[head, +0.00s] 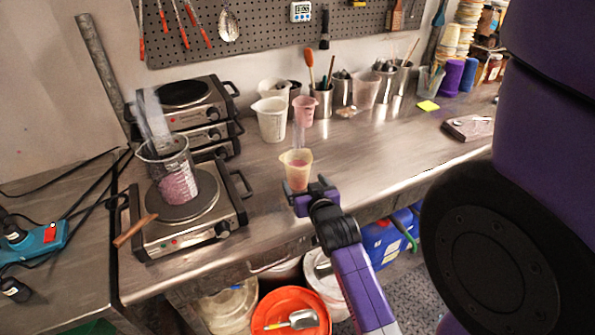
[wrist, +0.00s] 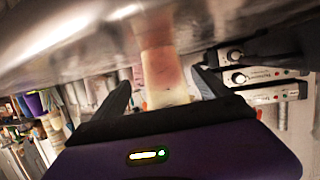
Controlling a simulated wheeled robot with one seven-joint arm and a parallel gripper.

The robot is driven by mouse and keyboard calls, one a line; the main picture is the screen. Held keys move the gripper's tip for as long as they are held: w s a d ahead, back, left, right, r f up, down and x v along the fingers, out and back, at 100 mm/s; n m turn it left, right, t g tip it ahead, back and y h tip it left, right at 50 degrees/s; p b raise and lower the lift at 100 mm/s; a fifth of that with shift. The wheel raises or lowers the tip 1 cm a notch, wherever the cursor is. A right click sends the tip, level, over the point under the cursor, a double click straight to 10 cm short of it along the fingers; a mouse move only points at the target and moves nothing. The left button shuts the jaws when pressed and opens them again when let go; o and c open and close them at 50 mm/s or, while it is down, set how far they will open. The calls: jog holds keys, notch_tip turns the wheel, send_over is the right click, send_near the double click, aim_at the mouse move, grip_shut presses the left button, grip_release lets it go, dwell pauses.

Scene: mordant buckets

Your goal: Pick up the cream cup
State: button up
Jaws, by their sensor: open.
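A small cream cup (head: 297,166) with a pinkish tint on its lower part stands upright on the steel bench, near its front edge. My gripper (head: 310,189) is just in front of it, low by the bench, and hides the cup's base. In the wrist view the cream cup (wrist: 163,78) appears upside down, lined up with the gap between the two dark fingers of my gripper (wrist: 162,92). The fingers are apart, with space on both sides of the cup. I cannot tell how far the cup is between them.
Behind stand a larger off-white cup (head: 271,120), a pink cup (head: 304,112) and several steel tool pots. The bench to the right is mostly clear.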

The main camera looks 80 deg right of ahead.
jog(key=p+x, duration=0.1)
jog(key=x, duration=0.5)
jog(key=shift+w+d, duration=0.15)
jog(key=shift+w, duration=0.1)
jog(key=shift+r, duration=0.15)
jog(key=c, duration=1.7)
jog(key=shift+r, duration=0.2)
notch_tip(320, 180, up, 19)
jog(key=shift+r, duration=0.25)
